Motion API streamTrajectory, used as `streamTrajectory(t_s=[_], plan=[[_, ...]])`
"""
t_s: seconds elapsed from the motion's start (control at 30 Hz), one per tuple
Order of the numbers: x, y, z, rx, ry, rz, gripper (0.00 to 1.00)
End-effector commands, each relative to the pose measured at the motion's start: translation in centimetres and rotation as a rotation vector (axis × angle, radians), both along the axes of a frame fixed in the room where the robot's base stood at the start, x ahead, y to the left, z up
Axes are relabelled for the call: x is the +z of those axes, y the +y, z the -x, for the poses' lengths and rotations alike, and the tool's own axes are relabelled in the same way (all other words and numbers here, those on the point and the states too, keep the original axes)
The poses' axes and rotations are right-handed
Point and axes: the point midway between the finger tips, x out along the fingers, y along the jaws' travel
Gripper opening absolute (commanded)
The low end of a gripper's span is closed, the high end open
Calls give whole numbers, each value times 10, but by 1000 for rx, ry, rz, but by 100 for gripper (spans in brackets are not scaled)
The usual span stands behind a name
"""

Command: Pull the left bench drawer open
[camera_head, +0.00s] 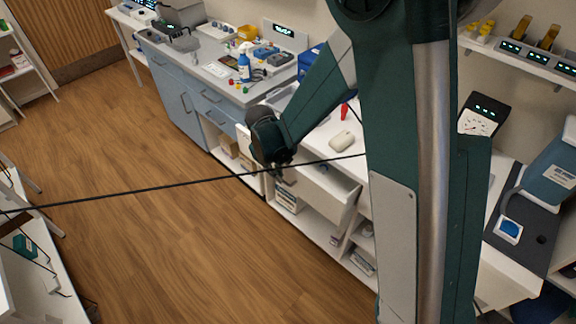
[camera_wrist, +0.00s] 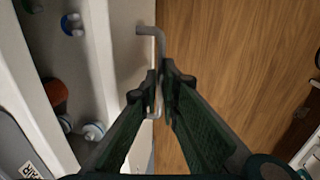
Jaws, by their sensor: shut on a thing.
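The white bench drawer (camera_head: 325,200) stands out from under the bench top in the head view, with part of its inside showing. In the wrist view its white front (camera_wrist: 128,60) runs down the picture, with a grey bar handle (camera_wrist: 150,30) on its outer side. My gripper (camera_wrist: 160,80) is shut on the handle, with one dark green finger on each side of the bar. In the head view my gripper (camera_head: 282,177) is at the drawer front, small and partly hidden by my wrist. Small bottles (camera_wrist: 92,131) and an orange thing (camera_wrist: 56,92) lie inside the drawer.
Open shelves with boxes (camera_head: 288,196) lie below the drawer. A blue cabinet (camera_head: 185,95) with its own drawers stands beyond to the left. The wooden floor (camera_head: 140,200) before the bench is clear. A dark cable crosses the head view.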

Motion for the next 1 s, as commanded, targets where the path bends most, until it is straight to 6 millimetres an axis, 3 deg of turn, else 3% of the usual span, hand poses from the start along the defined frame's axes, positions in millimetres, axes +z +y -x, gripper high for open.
streamTrajectory(t_s=[0.7, 1.0], plan=[[-1, 120, 121, 5, 1, 1, 0], [-1, 156, 156, 3, 0, 0, 0]])
